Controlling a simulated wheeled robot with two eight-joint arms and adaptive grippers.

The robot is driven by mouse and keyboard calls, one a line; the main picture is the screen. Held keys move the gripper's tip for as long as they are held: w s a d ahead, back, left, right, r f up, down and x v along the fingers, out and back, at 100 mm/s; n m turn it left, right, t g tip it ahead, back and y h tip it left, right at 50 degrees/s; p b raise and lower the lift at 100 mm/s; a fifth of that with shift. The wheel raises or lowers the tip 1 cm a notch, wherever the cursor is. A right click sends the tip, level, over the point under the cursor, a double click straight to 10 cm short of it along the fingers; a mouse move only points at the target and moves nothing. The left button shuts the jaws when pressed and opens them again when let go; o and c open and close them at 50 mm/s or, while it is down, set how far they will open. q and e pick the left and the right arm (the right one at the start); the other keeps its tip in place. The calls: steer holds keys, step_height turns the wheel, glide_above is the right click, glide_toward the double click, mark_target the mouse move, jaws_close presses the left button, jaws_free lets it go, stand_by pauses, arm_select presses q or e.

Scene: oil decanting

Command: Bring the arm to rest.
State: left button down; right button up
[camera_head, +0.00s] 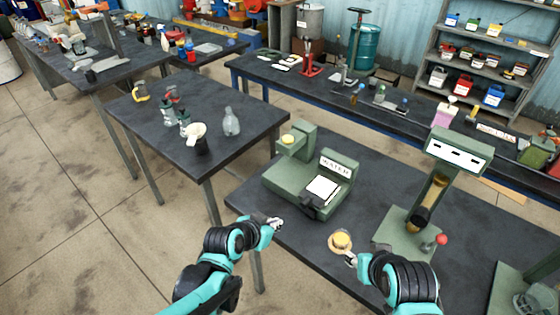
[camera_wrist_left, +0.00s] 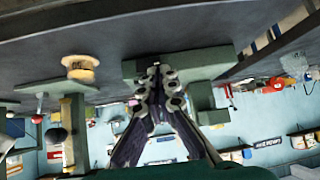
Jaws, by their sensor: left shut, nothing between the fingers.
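My left gripper (camera_head: 275,223) is at the front left edge of the dark near table, in front of the green machine labelled WATER (camera_head: 312,182). In the left wrist view the fingers of this gripper (camera_wrist_left: 156,70) come together at their tips, with nothing between them. The green machine (camera_wrist_left: 205,66) shows behind them. My right gripper (camera_head: 350,259) is low at the table's front, just right of a round tan, yellow-topped piece (camera_head: 340,241). It is small and partly hidden by its own arm, so its opening does not show clearly. The tan piece also shows in the left wrist view (camera_wrist_left: 80,67).
A tall green device (camera_head: 405,238) with a red-knobbed lever (camera_head: 441,239) stands right of the tan piece. A second dark table (camera_head: 150,119) holds a clear flask (camera_head: 231,122) and a white cup (camera_head: 195,132). Open floor (camera_head: 90,220) lies left of my left arm.

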arm_select(q)
steer(key=s+a+r+n+y+b, duration=0.1)
steer(key=s+a+n+y, duration=0.1)
steer(key=s+a, duration=0.4)
steer(key=s+a+r+n+g+y, duration=0.1)
steer(key=s+a+r+n+y, duration=0.1)
steer(key=s+a, duration=0.4)
steer(key=shift+a+r+n+y+b, duration=0.3)
steer(key=shift+a+n+b, duration=0.1)
steer(key=shift+a+n, duration=0.55)
